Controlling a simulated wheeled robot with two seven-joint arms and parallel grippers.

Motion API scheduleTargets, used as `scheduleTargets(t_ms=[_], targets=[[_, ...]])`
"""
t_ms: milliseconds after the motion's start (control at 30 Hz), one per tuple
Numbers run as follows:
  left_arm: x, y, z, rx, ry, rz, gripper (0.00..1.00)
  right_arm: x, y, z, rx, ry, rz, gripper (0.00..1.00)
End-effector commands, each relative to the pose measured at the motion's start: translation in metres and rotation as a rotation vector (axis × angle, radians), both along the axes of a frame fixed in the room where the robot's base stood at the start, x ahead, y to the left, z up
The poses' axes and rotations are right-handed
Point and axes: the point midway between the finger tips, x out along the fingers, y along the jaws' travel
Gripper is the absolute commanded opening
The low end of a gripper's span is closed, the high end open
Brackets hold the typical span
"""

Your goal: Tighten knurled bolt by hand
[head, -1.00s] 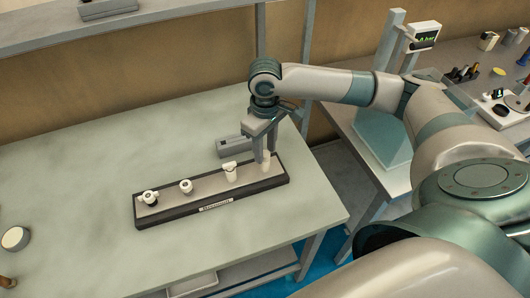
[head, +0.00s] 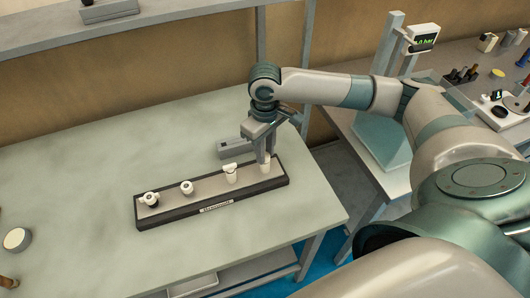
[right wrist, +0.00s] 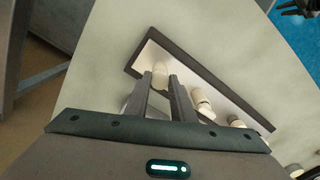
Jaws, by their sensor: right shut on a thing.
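A dark-edged board (head: 163,219) with a pale top and a label on its front lies on the table. It bears several white fittings in a row. The rightmost one (head: 265,168), a small pale upright cylinder that I take for the knurled bolt, is between the fingers of my right gripper (head: 264,155). In the right wrist view the bolt (right wrist: 160,72) shows between the fingertips, and the gripper (right wrist: 161,82) is shut on it. Its knurling is too small to see, and its lower part is partly hidden. My left gripper is not in view.
Other white fittings stand along the board: one with a crosspiece (head: 230,173), a round one (head: 186,187) and a black-and-white one (head: 149,199). A grey block (head: 231,150) lies behind the board.

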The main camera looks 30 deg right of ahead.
Motion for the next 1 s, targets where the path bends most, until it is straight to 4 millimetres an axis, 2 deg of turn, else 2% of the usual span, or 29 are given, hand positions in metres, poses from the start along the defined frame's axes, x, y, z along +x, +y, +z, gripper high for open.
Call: scheduleTargets(t_ms=[1000], targets=[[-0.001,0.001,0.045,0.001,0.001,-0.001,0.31,0.000,0.000,0.002,0.001,0.001,-0.233,0.02]])
